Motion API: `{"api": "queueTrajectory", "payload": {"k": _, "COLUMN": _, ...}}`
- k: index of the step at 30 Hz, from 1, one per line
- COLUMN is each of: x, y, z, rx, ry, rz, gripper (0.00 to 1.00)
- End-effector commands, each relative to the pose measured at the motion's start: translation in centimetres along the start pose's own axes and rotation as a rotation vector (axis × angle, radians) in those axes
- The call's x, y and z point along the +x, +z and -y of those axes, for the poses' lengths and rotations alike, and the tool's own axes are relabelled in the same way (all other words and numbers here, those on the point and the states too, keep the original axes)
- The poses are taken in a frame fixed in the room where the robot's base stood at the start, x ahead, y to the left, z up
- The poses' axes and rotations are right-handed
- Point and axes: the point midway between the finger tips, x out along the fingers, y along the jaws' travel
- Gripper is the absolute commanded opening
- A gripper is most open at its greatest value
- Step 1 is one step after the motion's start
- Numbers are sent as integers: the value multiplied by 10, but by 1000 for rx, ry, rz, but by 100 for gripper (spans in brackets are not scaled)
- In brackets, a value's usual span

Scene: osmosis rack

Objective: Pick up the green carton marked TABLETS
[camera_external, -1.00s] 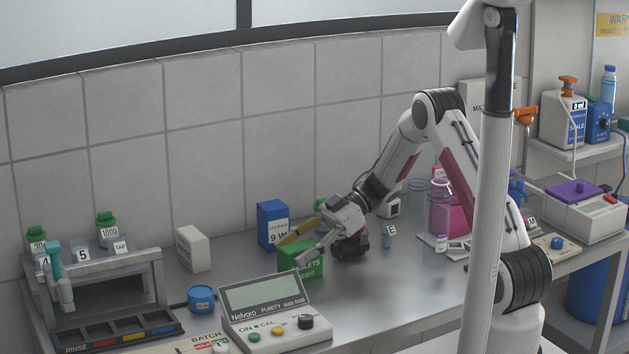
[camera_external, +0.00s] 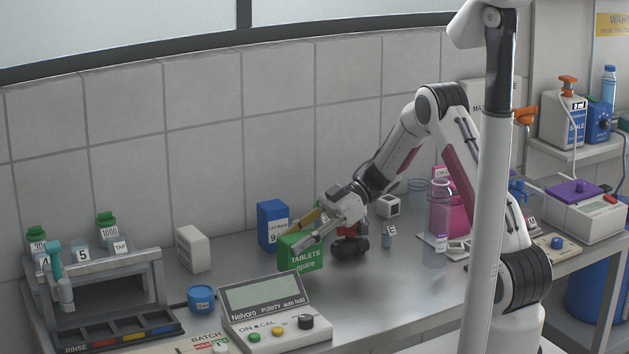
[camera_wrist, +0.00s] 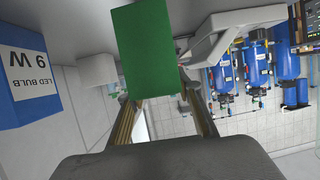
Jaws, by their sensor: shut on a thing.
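The green carton (camera_external: 301,254) marked TABLETS and "spare" is near the middle of the bench in the external view, in front of the blue LED bulb box. My gripper (camera_external: 308,232) is shut on the carton, with its fingers reaching across from the right. In the wrist view the carton (camera_wrist: 155,48) hangs between the two fingers (camera_wrist: 157,103) and shows a plain green face. I cannot tell for sure whether its bottom edge is clear of the bench.
The blue LED bulb box (camera_external: 272,224) stands close behind the carton; it also shows in the wrist view (camera_wrist: 25,85). The Nelvoro meter (camera_external: 273,310) is in front. A white box (camera_external: 192,248) and blue jar (camera_external: 201,298) stand to the left. Bench to the right front is clear.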

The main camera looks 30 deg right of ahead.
Motion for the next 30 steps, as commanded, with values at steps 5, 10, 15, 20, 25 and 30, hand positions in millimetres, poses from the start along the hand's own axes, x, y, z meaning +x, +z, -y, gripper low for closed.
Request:
{"api": "queueTrajectory", "payload": {"k": 5, "x": -10, "y": -24, "z": 0, "rx": -3, "ry": 1, "rz": 0, "gripper": 11}}
{"api": "queueTrajectory", "payload": {"k": 10, "x": -19, "y": -47, "z": 0, "rx": -3, "ry": 1, "rz": -1, "gripper": 11}}
{"api": "queueTrajectory", "payload": {"k": 15, "x": -26, "y": -62, "z": 0, "rx": -2, "ry": 0, "rz": -2, "gripper": 11}}
{"api": "queueTrajectory", "payload": {"k": 20, "x": -29, "y": -69, "z": 0, "rx": -1, "ry": -1, "rz": -2, "gripper": 11}}
{"api": "queueTrajectory", "payload": {"k": 25, "x": -29, "y": -70, "z": 0, "rx": 0, "ry": -1, "rz": -2, "gripper": 11}}
{"api": "queueTrajectory", "payload": {"k": 30, "x": -29, "y": -70, "z": 0, "rx": 0, "ry": -1, "rz": -2, "gripper": 11}}
